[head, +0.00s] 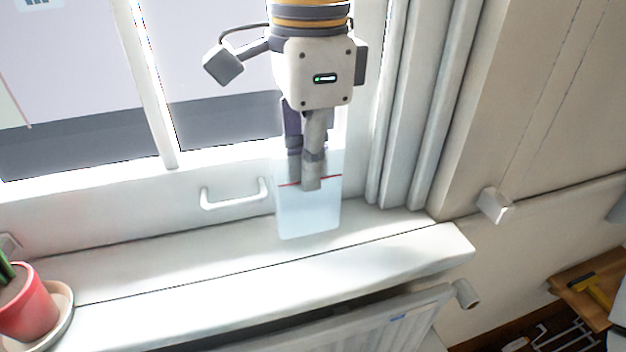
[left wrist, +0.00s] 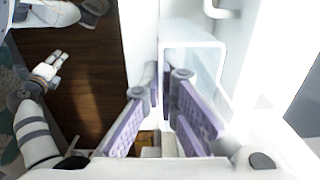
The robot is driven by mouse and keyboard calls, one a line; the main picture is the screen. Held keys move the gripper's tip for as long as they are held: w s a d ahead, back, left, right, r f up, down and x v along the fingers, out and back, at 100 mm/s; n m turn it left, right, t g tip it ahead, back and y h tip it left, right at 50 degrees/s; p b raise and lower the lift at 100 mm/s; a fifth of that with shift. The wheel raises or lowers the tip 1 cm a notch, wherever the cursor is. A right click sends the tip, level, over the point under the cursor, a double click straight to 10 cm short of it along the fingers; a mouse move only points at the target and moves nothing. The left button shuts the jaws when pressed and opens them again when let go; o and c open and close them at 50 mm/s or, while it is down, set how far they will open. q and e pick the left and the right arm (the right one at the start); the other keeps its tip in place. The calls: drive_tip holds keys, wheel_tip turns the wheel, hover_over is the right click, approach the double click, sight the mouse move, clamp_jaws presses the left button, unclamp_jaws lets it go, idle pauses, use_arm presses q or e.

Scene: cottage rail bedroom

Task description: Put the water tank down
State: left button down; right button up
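The water tank (head: 309,217) is a clear, pale-blue open box with a red line near its top. It stands upright over the white window sill (head: 400,240), its base at or very near the sill; I cannot tell whether it touches. My left gripper (head: 303,183) points down at the tank's upper part, its fingers close together. In the left wrist view the tank (left wrist: 205,52) shows with its near-side wall between the two fingers (left wrist: 163,88), one inside and one outside. My right gripper (left wrist: 50,68) appears small at the left there; its finger gap is unclear.
A red plant pot (head: 27,302) on a saucer stands at the sill's left end. A white window handle (head: 234,195) is just left of the tank. A radiator (head: 375,325) is below the sill. The sill between pot and tank is clear.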

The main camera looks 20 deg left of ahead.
sight(309, 193)
use_arm(q)
drive_tip(key=shift+w+a+f, duration=0.1)
drive_tip(key=shift+w+f, duration=0.15)
drive_tip(key=shift+f, duration=0.05)
drive_tip(key=shift+w+a+f, duration=0.1)
drive_tip(key=shift+w+f, duration=0.1)
drive_tip(key=shift+f, duration=0.8)
drive_tip(key=shift+w+f, duration=0.15)
drive_tip(key=shift+f, duration=0.8)
drive_tip(key=shift+f, duration=0.15)
drive_tip(key=c, duration=1.8)
unclamp_jaws()
wheel_tip(309, 193, up, 12)
drive_tip(key=shift+r, duration=0.2)
